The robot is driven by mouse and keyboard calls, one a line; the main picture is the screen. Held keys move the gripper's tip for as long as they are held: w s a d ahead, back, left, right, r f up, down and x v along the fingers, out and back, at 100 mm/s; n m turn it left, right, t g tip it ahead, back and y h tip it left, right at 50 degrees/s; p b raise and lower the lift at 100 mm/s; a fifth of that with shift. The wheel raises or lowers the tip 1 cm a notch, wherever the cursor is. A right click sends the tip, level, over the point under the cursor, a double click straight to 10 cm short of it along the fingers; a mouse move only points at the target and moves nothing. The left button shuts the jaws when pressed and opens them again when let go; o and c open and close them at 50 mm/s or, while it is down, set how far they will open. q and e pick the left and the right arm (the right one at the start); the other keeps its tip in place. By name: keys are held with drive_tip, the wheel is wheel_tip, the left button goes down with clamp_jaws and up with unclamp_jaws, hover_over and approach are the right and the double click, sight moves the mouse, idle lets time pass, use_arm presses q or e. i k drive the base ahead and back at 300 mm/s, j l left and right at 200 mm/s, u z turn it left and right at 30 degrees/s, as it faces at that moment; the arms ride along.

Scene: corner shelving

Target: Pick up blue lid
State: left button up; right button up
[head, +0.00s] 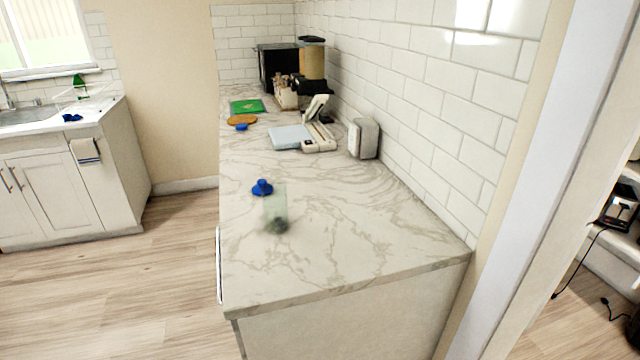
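A blue lid (262,188) with a raised knob shows near the left edge of the marble counter (330,265). It is just behind and left of a clear, greenish container (275,204) with something dark at its bottom. The two overlap in the picture, and I cannot tell whether they touch. A smaller blue object (241,127) lies farther back by an orange-brown round board; I cannot tell what it is. Neither of my grippers is in the head view.
A pale blue-grey slab (289,137), a white device (318,140), a white box (363,138), a green board (247,106) and a dispenser (313,68) stand farther back. The front counter is clear. Open floor (150,270) lies left. A wall runs along the right.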

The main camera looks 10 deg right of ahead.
sight(255, 190)
drive_tip(key=i+j+z, duration=0.15)
drive_tip(key=j+z, duration=0.25)
drive_tip(key=i+j+z, duration=0.1)
drive_tip(key=j+z, duration=0.3)
drive_tip(key=i+j+z, duration=0.1)
drive_tip(key=j+z, duration=0.3)
drive_tip(key=j, duration=0.4)
drive_tip(key=j+z, duration=0.2)
drive_tip(key=j, duration=1.65)
drive_tip(key=k, duration=0.05)
